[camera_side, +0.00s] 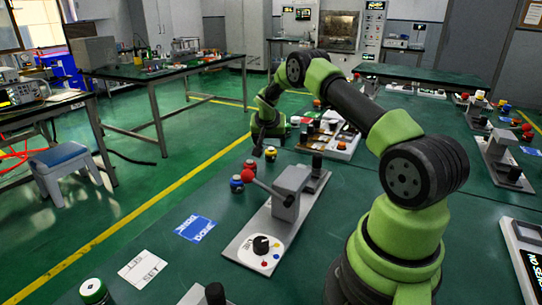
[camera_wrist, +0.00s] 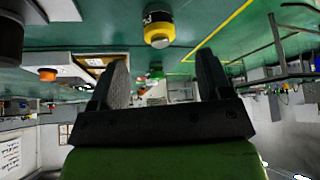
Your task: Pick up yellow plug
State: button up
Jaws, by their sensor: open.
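The yellow plug (camera_side: 271,154), with a dark band, stands on the green tabletop near its left edge in the side view. In the wrist view, which is turned upside down, the yellow plug (camera_wrist: 159,33) shows at the top centre, beyond the fingertips. My gripper (camera_wrist: 163,72) is open, with two dark fingers apart and nothing between them. In the side view my gripper (camera_side: 258,146) hangs small and dark just left of the plug, above the table. The exact gap between them is hard to tell.
A grey fixture (camera_side: 286,192) on a metal plate is closer to the camera. A tray of parts (camera_side: 333,143) lies to the right.

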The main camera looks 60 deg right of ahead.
aim_at(271, 149)
jog(key=shift+x, duration=3.2)
jog(key=c, duration=1.1)
